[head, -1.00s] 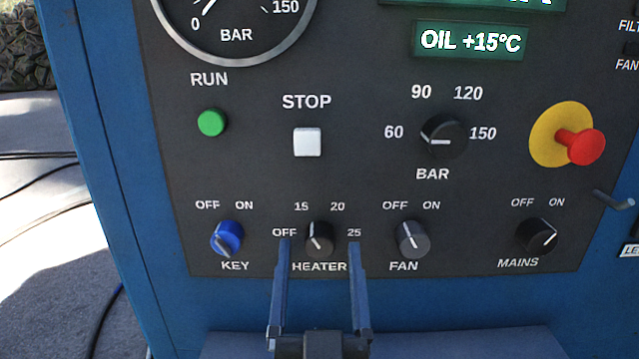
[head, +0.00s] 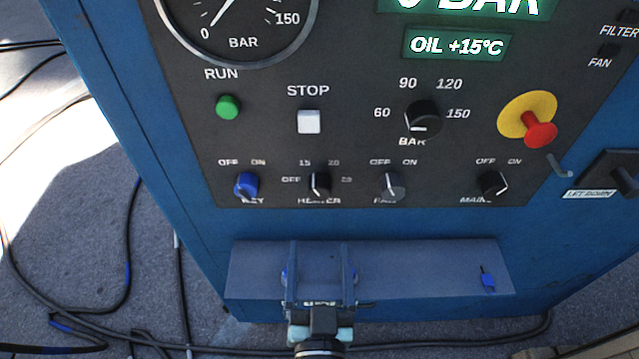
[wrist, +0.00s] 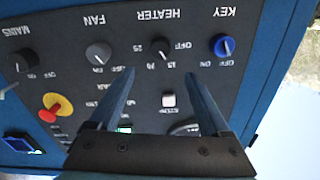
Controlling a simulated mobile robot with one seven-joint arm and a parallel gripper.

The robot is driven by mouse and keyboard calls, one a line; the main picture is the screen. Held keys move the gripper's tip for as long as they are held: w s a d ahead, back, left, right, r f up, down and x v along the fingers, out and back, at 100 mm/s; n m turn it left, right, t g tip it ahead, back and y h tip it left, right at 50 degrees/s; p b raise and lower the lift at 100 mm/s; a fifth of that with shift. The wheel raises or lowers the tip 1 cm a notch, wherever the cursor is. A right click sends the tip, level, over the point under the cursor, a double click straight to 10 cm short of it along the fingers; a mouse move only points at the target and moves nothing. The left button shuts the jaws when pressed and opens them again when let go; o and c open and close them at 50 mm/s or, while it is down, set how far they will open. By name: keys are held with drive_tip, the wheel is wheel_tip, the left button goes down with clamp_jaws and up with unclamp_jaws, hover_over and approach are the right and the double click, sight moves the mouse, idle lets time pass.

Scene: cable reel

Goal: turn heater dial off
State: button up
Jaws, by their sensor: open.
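The heater dial (head: 320,185) is a small black knob low on the dark control panel. It also shows in the wrist view (wrist: 160,48), which is upside down. Its white pointer line leans up and left, roughly toward the 15 mark and away from OFF. My gripper (head: 319,244) is open and empty, below the dial and apart from it, in front of the blue ledge. In the wrist view my gripper (wrist: 159,77) has its two fingers spread, with the dial beyond and between the tips.
The blue key switch (head: 246,185) is left of the dial and the fan knob (head: 391,186) right of it. The mains knob (head: 492,184) is farther right. A red emergency button (head: 540,134) protrudes above. A blue ledge (head: 420,265) juts out below the panel. Cables lie on the floor.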

sight(320, 195)
drive_tip(key=w+p, duration=0.1)
drive_tip(key=w, duration=1.1)
drive_tip(key=shift+w, duration=0.1)
clamp_jaws()
